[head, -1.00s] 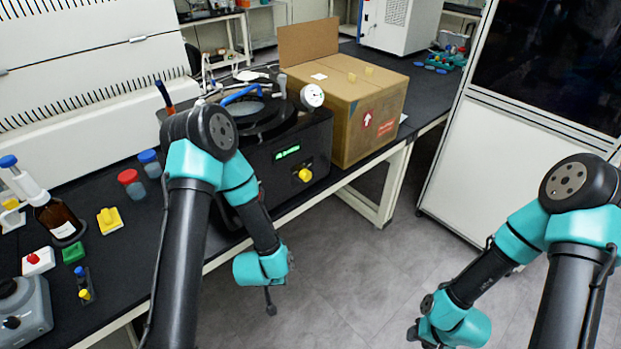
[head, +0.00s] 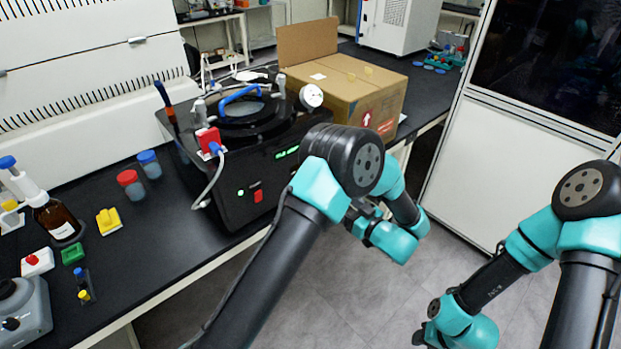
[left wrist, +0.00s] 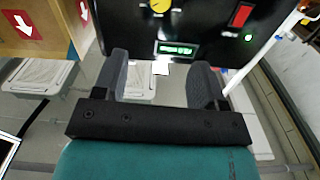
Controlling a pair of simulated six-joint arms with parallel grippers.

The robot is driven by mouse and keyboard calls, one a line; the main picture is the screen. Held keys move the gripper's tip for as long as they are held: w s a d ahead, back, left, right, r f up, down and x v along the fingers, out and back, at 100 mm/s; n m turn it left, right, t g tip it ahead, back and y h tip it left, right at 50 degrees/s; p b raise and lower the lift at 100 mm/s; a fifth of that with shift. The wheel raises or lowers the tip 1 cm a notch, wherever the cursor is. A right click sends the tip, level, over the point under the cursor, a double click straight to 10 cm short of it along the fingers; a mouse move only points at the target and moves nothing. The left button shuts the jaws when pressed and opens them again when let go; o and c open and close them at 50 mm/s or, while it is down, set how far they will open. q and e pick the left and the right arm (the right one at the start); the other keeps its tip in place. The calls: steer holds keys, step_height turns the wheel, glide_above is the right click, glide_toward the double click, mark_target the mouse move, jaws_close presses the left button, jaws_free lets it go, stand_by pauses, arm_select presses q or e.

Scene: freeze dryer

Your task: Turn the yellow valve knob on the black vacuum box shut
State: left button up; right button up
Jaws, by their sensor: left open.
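The black vacuum box (head: 232,205) stands on the dark bench, with its front panel facing the aisle. Its yellow valve knob is hidden behind my left arm in the head view. The knob (left wrist: 158,6) shows at the top edge of the left wrist view, partly cut off, above the green display (left wrist: 176,48). My left gripper (left wrist: 160,72) is open and empty, its two fingers apart, pointing toward the panel and not touching the knob.
A cardboard box (head: 365,95) stands right beside the vacuum box. A red switch (head: 258,196) is on the front panel, and a gauge (head: 311,95) and blue handle (head: 240,92) are on top. Bottles and small items are on the bench at left. Open floor lies in front.

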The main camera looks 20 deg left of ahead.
arm_select(q)
steer(key=shift+a, duration=0.1)
steer(key=x, duration=1.7)
steer(key=shift+w, duration=0.2)
steer(key=shift+a, duration=0.15)
steer(key=c, duration=0.9)
